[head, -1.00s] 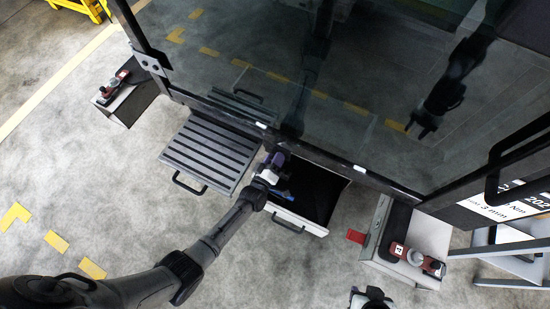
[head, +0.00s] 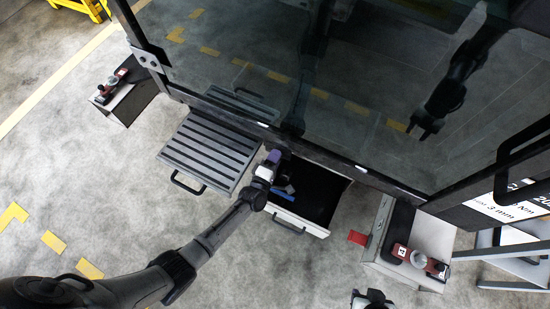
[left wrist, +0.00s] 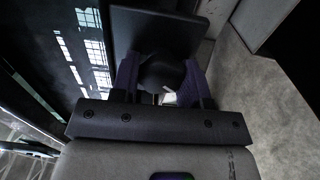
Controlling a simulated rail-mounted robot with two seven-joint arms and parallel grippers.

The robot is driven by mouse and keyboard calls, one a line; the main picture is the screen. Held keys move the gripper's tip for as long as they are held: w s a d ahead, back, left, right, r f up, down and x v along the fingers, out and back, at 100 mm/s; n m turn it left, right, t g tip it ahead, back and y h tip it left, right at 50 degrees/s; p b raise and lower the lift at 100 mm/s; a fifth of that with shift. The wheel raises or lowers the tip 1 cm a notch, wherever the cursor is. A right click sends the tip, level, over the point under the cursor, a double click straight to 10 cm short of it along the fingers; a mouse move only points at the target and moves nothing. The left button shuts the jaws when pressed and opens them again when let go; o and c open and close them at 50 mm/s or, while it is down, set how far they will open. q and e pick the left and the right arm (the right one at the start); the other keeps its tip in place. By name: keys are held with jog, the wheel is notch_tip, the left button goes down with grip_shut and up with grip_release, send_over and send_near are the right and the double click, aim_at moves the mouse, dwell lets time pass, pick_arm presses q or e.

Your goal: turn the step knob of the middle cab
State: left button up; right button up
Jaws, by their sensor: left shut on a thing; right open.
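The step knob (left wrist: 161,72) shows in the left wrist view as a dark rounded piece in front of a dark panel (left wrist: 150,30). My left gripper (left wrist: 160,84) has its purple fingers on both sides of the knob, shut on it. In the head view my left gripper (head: 272,160) is between the ribbed step (head: 208,152) and the open drawer (head: 325,228), below the glass cab (head: 330,90); the knob is hidden there. My right gripper (head: 372,298) is open at the bottom edge, apart from everything, partly cut off.
A similar device (head: 110,85) is at upper left.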

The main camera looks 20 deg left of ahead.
dwell(0.4)
pick_arm(q)
jog(key=o, duration=0.9)
jog(key=shift+s, duration=0.1)
jog(key=s+p, duration=0.1)
jog(key=s, duration=0.3)
jog(key=s+p, duration=0.1)
jog(key=s, duration=0.4)
jog(key=s+a+p, duration=0.1)
jog(key=s+p, duration=0.1)
jog(key=s, duration=0.2)
jog(key=shift+s, duration=0.3)
